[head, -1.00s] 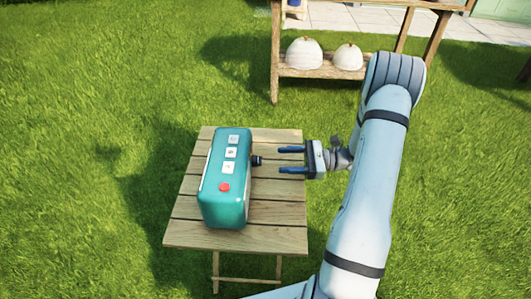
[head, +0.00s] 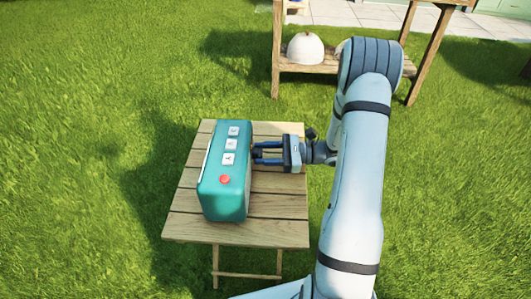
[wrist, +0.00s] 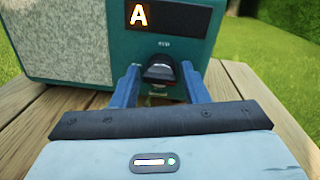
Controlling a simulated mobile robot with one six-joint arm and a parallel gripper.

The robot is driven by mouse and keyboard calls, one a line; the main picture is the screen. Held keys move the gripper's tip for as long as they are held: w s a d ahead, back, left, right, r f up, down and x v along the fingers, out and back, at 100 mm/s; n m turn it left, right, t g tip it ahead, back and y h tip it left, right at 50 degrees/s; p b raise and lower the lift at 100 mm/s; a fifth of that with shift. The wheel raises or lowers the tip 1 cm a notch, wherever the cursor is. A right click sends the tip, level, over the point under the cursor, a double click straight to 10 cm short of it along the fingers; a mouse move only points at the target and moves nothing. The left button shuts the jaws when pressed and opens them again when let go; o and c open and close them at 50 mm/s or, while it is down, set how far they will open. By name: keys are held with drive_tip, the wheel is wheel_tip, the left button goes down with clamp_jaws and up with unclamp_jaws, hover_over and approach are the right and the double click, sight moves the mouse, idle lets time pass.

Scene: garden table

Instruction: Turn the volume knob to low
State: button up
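A teal radio (head: 226,198) stands on the slatted wooden table (head: 240,235), with white buttons and a red button on its top. The wrist view shows the radio's front (wrist: 240,20) with a grey speaker cloth, a lit letter A display (wrist: 139,14) and a dark knob (wrist: 159,72). My gripper (wrist: 160,85) is open, with one blue finger on each side of the knob. The gap between fingers and knob looks small; I cannot tell whether they touch it. In the head view my gripper (head: 255,153) reaches the radio's right face, and the knob is mostly hidden.
A wooden shelf stand (head: 345,78) with a white domed object (head: 305,48) stands on the grass behind the table. The table's front part is bare. Grass (head: 80,180) surrounds the table.

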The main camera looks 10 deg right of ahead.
drive_tip(key=c, duration=0.6)
drive_tip(key=shift+n, duration=0.5)
drive_tip(key=shift+c, duration=0.2)
drive_tip(key=o, duration=0.9)
drive_tip(key=shift+o, duration=0.2)
drive_tip(key=shift+p+v, duration=0.9)
drive_tip(key=shift+v, duration=3.05)
